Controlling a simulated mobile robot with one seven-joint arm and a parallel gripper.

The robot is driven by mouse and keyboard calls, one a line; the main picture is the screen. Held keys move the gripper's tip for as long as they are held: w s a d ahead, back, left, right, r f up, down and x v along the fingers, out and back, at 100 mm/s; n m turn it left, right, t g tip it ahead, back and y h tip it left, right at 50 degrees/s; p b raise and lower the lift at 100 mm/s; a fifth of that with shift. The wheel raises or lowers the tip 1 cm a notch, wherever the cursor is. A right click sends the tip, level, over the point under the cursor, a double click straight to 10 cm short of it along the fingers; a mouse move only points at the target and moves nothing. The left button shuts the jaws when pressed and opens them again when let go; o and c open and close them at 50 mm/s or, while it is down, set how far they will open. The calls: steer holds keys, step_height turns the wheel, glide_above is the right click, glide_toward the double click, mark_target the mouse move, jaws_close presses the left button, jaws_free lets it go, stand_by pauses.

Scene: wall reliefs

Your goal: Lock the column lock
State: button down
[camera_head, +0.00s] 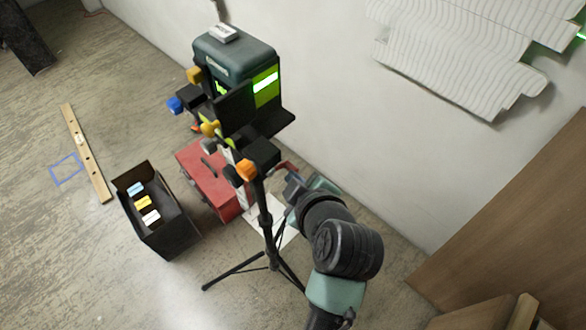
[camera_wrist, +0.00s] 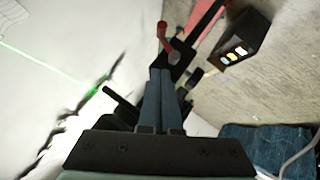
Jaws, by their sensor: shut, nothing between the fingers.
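A red-tipped lever (camera_wrist: 163,31) on a grey hub shows in the wrist view, just beyond my fingertips. A red part, probably the same lever, shows beside the tripod column in the head view (camera_head: 287,167). I cannot tell for sure which part is the column lock. My gripper (camera_wrist: 161,72) is shut and empty, with its fingers pointing toward the hub. I cannot tell whether they touch it. In the head view my arm partly hides the gripper.
A red toolbox (camera_head: 203,182) and an open black box (camera_head: 170,226) stand left of the tripod. The wall is close behind. Brown panels stand at right.

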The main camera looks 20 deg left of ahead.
mark_target(288, 168)
steer(key=x, duration=0.3)
steer(key=d+x, duration=0.1)
steer(key=x, duration=0.2)
steer(key=f+p+x, duration=0.1)
steer(key=x, duration=0.2)
steer(key=shift+w+d, duration=0.1)
steer(key=shift+d, duration=0.2)
steer(key=shift+w+d+f, duration=0.1)
steer(key=shift+w+f, duration=0.2)
steer(key=shift+f, duration=0.2)
steer(key=shift+f+m+g, duration=0.15)
steer(key=shift+m+g, duration=0.25)
steer(key=shift+g, duration=0.2)
step_height(288, 168, down, 3)
steer(key=m+g+y+b, duration=0.1)
steer(key=g, duration=0.1)
steer(key=m+g+b, duration=0.1)
steer(key=g, duration=0.1)
steer(key=shift+s+r+m+y, duration=0.1)
steer(key=shift+r+m+y, duration=0.2)
steer(key=shift+y, duration=0.1)
steer(key=shift+s+f+g+b, duration=0.3)
steer(key=shift+s+f+b, duration=0.15)
steer(key=shift+b, duration=0.15)
